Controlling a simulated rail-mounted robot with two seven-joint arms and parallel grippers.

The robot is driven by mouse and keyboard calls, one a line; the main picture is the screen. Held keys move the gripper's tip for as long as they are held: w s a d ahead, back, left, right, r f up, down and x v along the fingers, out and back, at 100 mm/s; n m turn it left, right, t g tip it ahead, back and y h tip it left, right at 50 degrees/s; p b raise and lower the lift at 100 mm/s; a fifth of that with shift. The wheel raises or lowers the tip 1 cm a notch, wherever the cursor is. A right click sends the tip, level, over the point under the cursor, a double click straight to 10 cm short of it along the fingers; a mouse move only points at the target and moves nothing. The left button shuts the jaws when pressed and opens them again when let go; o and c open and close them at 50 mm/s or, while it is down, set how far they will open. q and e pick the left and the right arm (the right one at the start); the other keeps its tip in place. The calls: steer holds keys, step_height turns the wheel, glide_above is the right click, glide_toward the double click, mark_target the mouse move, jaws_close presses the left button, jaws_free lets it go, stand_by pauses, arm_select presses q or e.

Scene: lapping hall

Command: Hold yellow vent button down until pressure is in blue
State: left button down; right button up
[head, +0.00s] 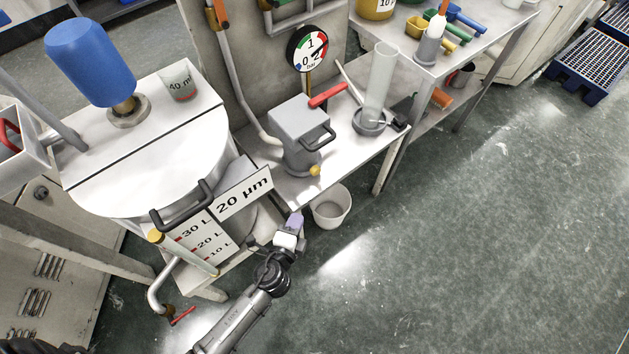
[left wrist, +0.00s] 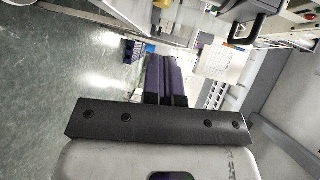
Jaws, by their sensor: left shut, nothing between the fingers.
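The small yellow vent button (head: 315,170) sits low on the front of a grey box-topped pot (head: 298,130) on the white bench. The round pressure gauge (head: 307,48), with red, green and blue zones, stands behind it. Its needle is too small to read surely. My left gripper (head: 296,219), with purple fingertips, is in front of the bench edge, below and apart from the button. Its fingers (left wrist: 166,80) are shut and empty in the left wrist view. The button cannot be made out there. My right gripper does not show.
A white bucket (head: 330,206) is just right of my left gripper. A "20 µm" sign (head: 245,192) and a tank with a black handle (head: 182,207) are to its left. A clear cylinder (head: 381,75) stands on the bench.

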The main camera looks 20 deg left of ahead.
mark_target(315, 176)
arm_select(q)
steer(key=shift+w+d, duration=0.15)
stand_by(0.3)
steer(key=w+b, duration=0.1)
steer(key=w, duration=0.3)
steer(key=w+a+f+b, duration=0.1)
steer(key=w, duration=0.3)
steer(key=w+f, duration=0.1)
steer(key=w, duration=0.3)
steer(key=shift+w+a+b, duration=0.15)
steer(key=shift+b, duration=0.25)
steer(key=shift+w+f, duration=0.1)
steer(key=shift+w, duration=0.6)
steer(key=shift+a, duration=0.1)
